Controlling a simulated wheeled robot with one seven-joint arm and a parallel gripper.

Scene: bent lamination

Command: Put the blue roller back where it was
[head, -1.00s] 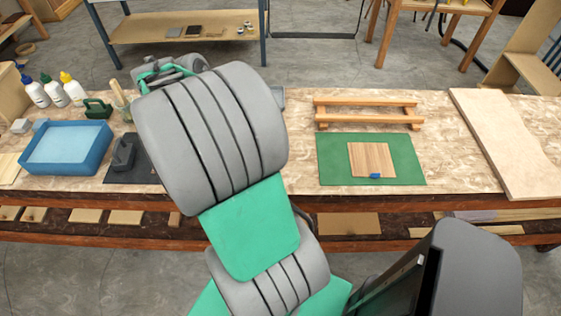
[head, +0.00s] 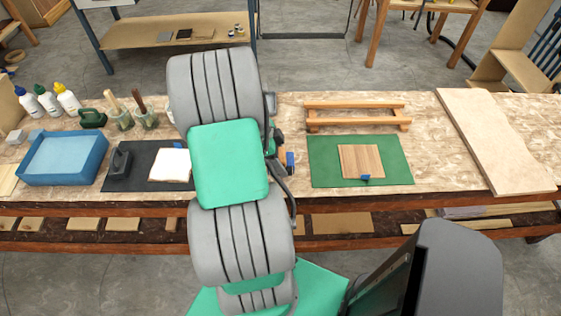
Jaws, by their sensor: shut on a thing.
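The blue roller (head: 290,160) shows just right of my forearm, over the bare worktop left of the green mat. My gripper (head: 280,147) is mostly hidden behind my arm and is shut on the roller. The fingertips and the roller's handle cannot be made out clearly. Whether the roller touches the worktop cannot be told.
A green mat (head: 325,177) bears a striped wooden square with a small blue piece at its front edge. A wooden rack (head: 355,105) stands behind it. Left are a black mat (head: 140,181) with a dark tool and white sheet, jars, bottles and a blue tray (head: 98,165).

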